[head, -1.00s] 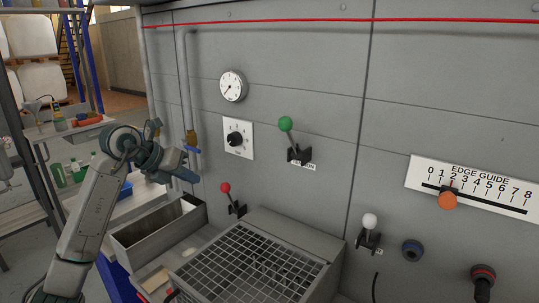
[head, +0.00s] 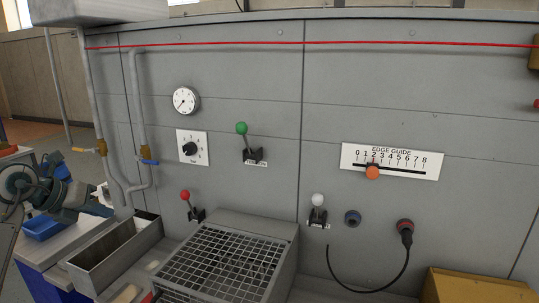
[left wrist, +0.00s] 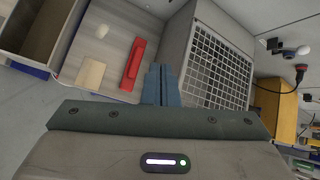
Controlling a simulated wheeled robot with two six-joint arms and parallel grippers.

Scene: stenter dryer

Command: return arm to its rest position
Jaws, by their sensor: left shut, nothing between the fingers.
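My left arm comes in at the left edge of the head view. Its gripper (head: 100,203) is beside the pipes and in front of the grey panel, clear of the controls. In the left wrist view my left gripper (left wrist: 162,72) is shut, its blue-grey fingers together with nothing between them. Below it lie a red bar (left wrist: 134,64) and a beige block (left wrist: 91,72) on a grey surface, beside a grid-topped box (left wrist: 218,62). My right gripper does not show.
The panel carries a green-knobbed lever (head: 242,129), a red-knobbed lever (head: 185,196), a white-knobbed lever (head: 318,201), a gauge (head: 186,101), a dial (head: 190,149) and an edge guide scale (head: 391,161). A metal trough (head: 115,255) and a yellow box (head: 475,287) stand below.

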